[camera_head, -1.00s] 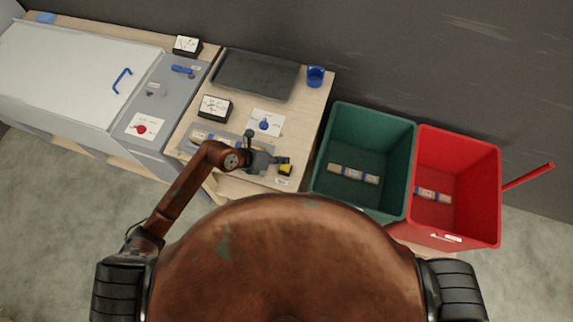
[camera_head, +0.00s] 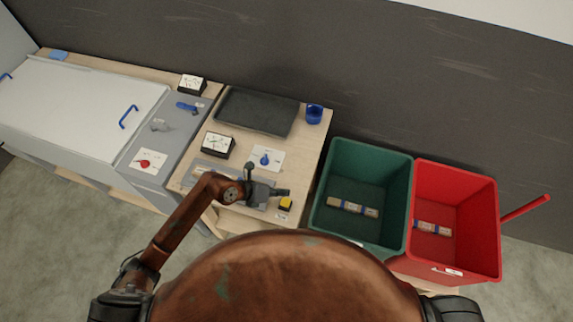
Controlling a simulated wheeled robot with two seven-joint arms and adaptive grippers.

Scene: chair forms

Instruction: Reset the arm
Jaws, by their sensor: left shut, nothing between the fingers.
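My left arm is copper-coloured and comes in from the lower left. Its dark gripper (camera_head: 284,193) is shut and empty over the front right part of the wooden table (camera_head: 302,150). A small yellow and black block (camera_head: 286,204) sits just below the fingertips; I cannot tell whether they touch. My right gripper is not in view.
A black tray (camera_head: 258,112), blue cup (camera_head: 314,114), gauge (camera_head: 218,145) and blue knob on a white plate (camera_head: 266,159) stand on the table. Right of it are a green bin (camera_head: 372,154) and red bin (camera_head: 455,172), each holding a labelled piece. A grey cabinet (camera_head: 80,105) is left.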

